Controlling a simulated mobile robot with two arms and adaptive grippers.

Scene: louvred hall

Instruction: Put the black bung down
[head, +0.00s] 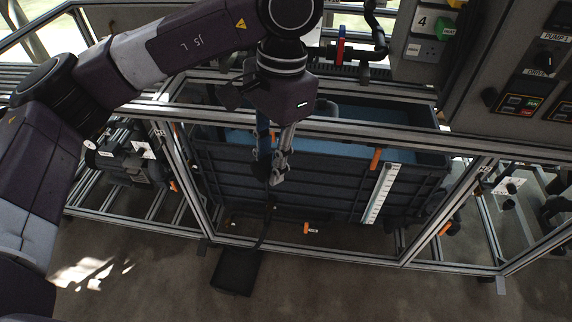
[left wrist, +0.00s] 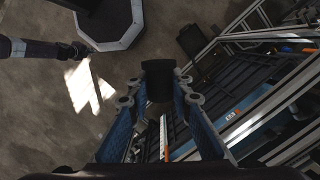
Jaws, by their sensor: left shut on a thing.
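My left gripper (head: 271,176) hangs pointing down in front of the dark tank (head: 335,180), at the frame's front side. In the left wrist view the left gripper (left wrist: 157,98) has its blue-sided fingers shut on the black bung (left wrist: 158,72), a dark blocky piece held at the fingertips. In the head view the bung cannot be made out against the dark tank. A dark arm end (left wrist: 75,50), seemingly my right one, shows at the left of the wrist view; its jaws are too small and dark to read.
An aluminium frame (head: 335,250) surrounds the tank, with a crossbar close to my gripper. A black box (head: 236,273) lies on the floor below. A pump (head: 130,165) stands at left and control panels (head: 530,90) at upper right. The floor (head: 340,290) in front is mostly clear.

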